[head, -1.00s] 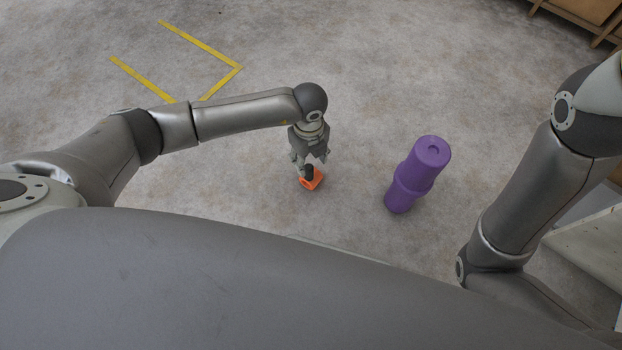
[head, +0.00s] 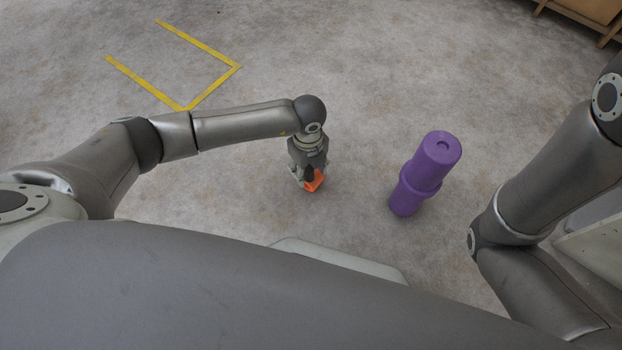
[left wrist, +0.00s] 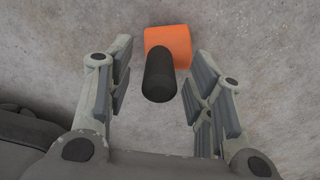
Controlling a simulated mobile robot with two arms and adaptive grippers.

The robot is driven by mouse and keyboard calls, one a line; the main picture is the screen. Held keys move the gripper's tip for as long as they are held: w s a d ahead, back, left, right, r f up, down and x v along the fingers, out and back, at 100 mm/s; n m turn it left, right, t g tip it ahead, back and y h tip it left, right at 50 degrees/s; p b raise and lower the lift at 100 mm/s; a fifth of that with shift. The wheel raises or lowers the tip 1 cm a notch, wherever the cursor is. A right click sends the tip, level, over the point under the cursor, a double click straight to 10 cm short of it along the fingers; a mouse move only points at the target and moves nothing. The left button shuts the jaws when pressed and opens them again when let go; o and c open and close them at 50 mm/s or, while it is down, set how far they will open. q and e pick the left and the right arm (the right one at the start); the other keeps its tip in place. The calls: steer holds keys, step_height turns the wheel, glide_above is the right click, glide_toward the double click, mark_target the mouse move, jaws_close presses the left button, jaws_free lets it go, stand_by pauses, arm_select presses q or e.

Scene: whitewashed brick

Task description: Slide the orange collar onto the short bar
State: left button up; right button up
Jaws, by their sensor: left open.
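The orange collar (head: 314,182) is a small blocky piece low in front of me, partly hidden by my left gripper (head: 308,181) in the head view. In the left wrist view the orange collar (left wrist: 170,44) lies at the top, with a short black cylinder (left wrist: 158,77) projecting from it towards the camera. I cannot tell whether the cylinder is part of the collar or the short bar. My left gripper is open, its fingers apart on either side of the cylinder. My right gripper is out of view; only my right arm shows.
A purple stepped column (head: 424,174) stands to the right of my left gripper, with a small round recess in its top. Yellow tape (head: 213,88) marks the floor at the upper left. A wooden unit (head: 580,15) is at the upper right. The floor between is clear.

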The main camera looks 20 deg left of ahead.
arm_select(q)
steer(key=shift+c, duration=0.2)
jaws_close()
steer(key=shift+r, duration=0.15)
